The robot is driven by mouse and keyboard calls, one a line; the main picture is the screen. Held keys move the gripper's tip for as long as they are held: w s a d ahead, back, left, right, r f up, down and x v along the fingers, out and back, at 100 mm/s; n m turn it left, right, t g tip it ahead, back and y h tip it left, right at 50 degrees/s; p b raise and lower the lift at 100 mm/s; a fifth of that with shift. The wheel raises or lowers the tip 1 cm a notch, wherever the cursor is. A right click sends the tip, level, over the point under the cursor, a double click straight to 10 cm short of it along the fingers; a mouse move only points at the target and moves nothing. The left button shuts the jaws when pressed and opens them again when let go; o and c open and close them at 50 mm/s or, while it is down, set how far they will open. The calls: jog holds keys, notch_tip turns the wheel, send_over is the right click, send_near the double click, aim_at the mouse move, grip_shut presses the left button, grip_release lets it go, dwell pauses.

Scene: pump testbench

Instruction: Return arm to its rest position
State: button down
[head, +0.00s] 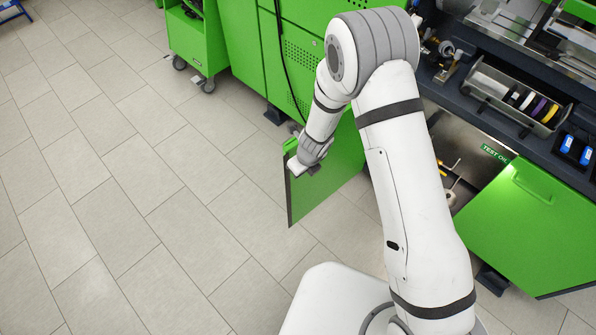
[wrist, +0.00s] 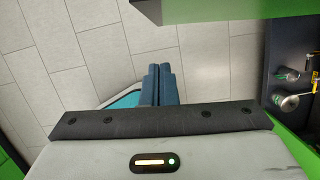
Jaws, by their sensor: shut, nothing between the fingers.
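In the wrist view my gripper (wrist: 158,70) shows two dark blue fingers side by side, shut with nothing between them, above the tiled floor. In the head view my white arm rises from the base, bends at a high elbow and slopes down to the left. Its wrist end is in front of the open green cabinet door (head: 343,178). The fingers cannot be made out in the head view.
The green testbench has an open lower compartment (head: 466,170) right of my arm, and another green door (head: 530,225) at the right. A wheeled green cart (head: 197,45) stands at the back left. The tiled floor (head: 130,200) on the left is clear.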

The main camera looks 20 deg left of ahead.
jog(key=shift+p+v, duration=0.7)
jog(key=shift+v, duration=1.25)
jog(key=w+d+r+n, duration=0.1)
jog(key=d+r+n, duration=0.35)
jog(key=r, duration=0.35)
jog(key=d+r+n+t+y, duration=0.1)
jog(key=d+r+n, duration=0.2)
jog(key=d+r, duration=0.35)
jog(key=w+d+r+n, duration=0.1)
jog(key=d+r+n, duration=0.25)
jog(key=r, duration=0.55)
jog(key=s+d+r+n+h, duration=0.1)
jog(key=s+d+r+n, duration=0.5)
jog(key=d, duration=0.4)
jog(key=s+d+r+n+t+h, duration=0.1)
jog(key=s+d+r+n+h, duration=0.1)
jog(key=s+d+r+n, duration=0.4)
jog(key=s+d, duration=0.3)
jog(key=d, duration=0.1)
jog(key=shift+s+d+r, duration=0.25)
jog(key=shift+r, duration=0.05)
